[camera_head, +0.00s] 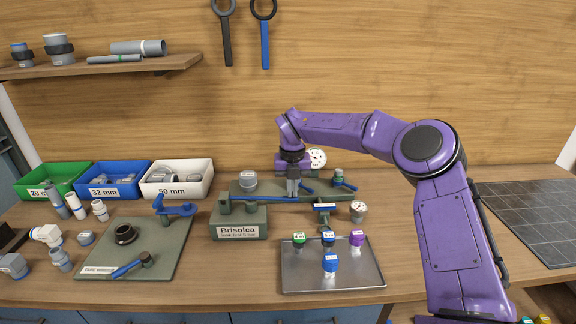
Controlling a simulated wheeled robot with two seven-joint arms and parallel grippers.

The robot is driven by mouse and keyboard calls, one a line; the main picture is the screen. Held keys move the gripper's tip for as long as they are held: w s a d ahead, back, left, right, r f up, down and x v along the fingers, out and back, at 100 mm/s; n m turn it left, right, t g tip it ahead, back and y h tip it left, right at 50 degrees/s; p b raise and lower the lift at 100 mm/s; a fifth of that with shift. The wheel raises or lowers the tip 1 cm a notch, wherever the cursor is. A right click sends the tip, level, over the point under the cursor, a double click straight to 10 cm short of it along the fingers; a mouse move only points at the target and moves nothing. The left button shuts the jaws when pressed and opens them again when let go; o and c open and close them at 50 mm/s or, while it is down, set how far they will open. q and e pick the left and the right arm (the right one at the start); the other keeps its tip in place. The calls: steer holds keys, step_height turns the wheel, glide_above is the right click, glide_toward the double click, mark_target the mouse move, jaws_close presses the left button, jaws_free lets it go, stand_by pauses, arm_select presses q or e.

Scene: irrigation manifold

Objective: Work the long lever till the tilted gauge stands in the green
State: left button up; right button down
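The long blue lever (262,199) lies nearly level across the front of the green manifold block (240,218), marked Brisolca, its pivot at the left. My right gripper (293,192) points down at the lever's right end, fingertips at or touching it; whether they are closed on it is too small to tell. A round white-faced gauge (317,157) stands tilted behind the gripper, partly hidden by it; its needle and green band cannot be read. Another small gauge (358,210) stands on the table to the right. My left gripper is out of view.
A metal tray (350,279) with several coloured-capped parts lies in front. A green board (165,262) with a blue-handled valve is at left. Green, blue and white bins (205,184) stand behind it. A dark gridded panel (535,215) lies at right.

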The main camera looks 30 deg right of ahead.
step_height(320, 180, up, 3)
steer(key=shift+d+f+p, duration=0.1)
steer(key=shift+p, duration=1.1)
step_height(320, 180, up, 11)
steer(key=b, duration=0.1)
steer(key=shift+s+d, duration=0.3)
steer(key=shift+w, duration=0.1)
